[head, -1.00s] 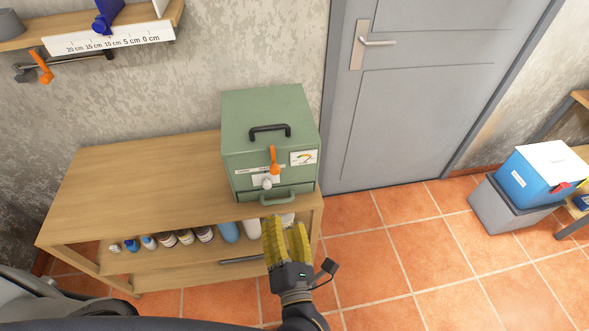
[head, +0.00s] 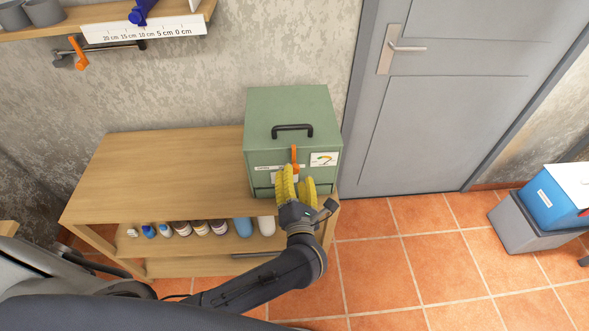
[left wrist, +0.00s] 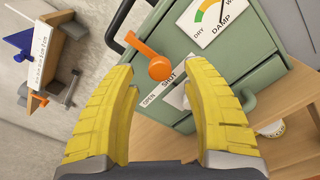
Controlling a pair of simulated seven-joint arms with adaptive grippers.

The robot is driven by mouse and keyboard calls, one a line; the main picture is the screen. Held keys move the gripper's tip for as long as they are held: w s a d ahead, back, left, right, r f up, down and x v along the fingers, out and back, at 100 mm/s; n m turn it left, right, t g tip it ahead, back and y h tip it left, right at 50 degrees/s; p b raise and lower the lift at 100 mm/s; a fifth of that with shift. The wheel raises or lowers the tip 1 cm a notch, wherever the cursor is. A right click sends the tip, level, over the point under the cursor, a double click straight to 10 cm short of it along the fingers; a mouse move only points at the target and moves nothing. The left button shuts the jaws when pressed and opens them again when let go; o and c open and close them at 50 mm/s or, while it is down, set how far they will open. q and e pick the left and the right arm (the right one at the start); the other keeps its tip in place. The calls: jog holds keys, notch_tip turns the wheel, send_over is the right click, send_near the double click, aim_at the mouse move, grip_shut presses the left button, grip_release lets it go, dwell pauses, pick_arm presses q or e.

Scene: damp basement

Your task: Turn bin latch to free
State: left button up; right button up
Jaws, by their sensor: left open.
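The green bin (head: 292,120) stands on the right end of the wooden bench. Its orange latch (head: 295,158) is on the front face and points up in the head view. In the left wrist view the latch (left wrist: 150,57) has a round hub and an arm slanting to upper left, beside a label (left wrist: 162,88) reading OPEN and SHUT. My left gripper (head: 297,178) is open and empty, its yellow fingers toward the bin front. In the left wrist view the latch hub shows between the fingertips (left wrist: 162,84); contact cannot be told. The fingers hide the lower bin front. My right gripper is out of view.
A damp dial (head: 324,160) is right of the latch, and a black handle (head: 292,129) is on the bin top. Several bottles (head: 200,228) stand on the shelf below the bench (head: 160,170). A grey door (head: 440,100) is behind, with open floor before it.

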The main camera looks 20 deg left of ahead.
aim_at(294, 172)
pick_arm(q)
jog(key=shift+x, duration=1.5)
jog(key=shift+c, duration=0.2)
grip_shut()
